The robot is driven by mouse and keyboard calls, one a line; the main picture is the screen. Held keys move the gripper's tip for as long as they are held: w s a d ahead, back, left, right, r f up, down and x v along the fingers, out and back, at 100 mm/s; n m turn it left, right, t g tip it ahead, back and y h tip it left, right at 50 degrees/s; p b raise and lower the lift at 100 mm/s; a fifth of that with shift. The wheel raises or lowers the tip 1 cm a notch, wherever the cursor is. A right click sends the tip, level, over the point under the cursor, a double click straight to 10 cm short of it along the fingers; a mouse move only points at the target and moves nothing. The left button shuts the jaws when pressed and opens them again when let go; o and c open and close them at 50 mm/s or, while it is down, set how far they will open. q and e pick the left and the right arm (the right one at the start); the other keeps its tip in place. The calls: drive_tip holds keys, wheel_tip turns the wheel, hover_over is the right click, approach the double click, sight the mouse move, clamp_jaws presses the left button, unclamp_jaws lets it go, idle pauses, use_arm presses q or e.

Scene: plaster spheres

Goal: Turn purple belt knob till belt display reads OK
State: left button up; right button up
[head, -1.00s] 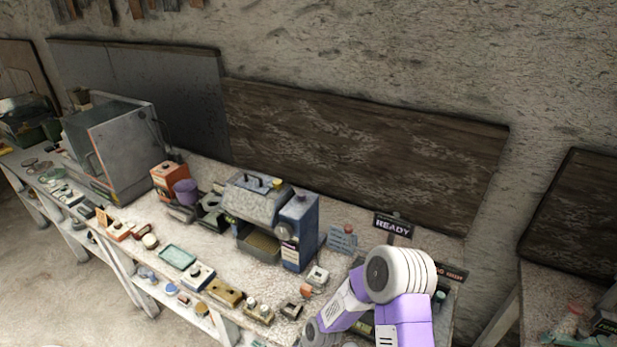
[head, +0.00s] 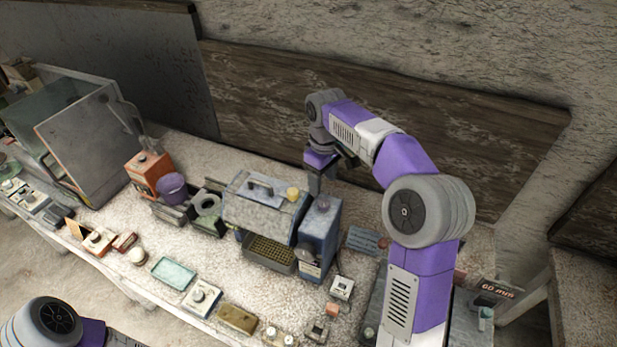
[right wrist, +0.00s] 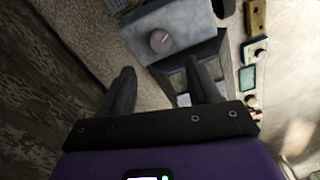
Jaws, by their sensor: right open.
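A purple round piece (head: 172,188) stands beside an orange box (head: 149,172); I cannot tell whether it is the belt knob. A dark sign with orange letters (head: 497,289) reads 60 mm at the right; no display reading OK shows. My right gripper (head: 317,184) points down close to the top of a tall blue box (head: 320,232). Its jaws show open and empty in the right wrist view (right wrist: 160,88), with a pale box and its round grey knob (right wrist: 160,41) beyond them. My left gripper is out of view; only part of its arm shows.
A grey machine (head: 262,210) with a yellow knob stands left of the blue box. A green tray (head: 173,273) and several small boxes line the bench's front edge. A dark board (head: 270,105) leans at the wall behind.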

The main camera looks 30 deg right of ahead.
sight(324, 202)
drive_tip(key=shift+s+f, duration=0.15)
drive_tip(key=shift+s, duration=0.2)
wheel_tip(324, 202, down, 7)
drive_tip(key=shift+s+r+b, duration=0.1)
drive_tip(key=shift+s+b, duration=0.05)
drive_tip(key=shift+b, duration=0.2)
drive_tip(key=shift+c, duration=0.3)
drive_tip(key=c, duration=1)
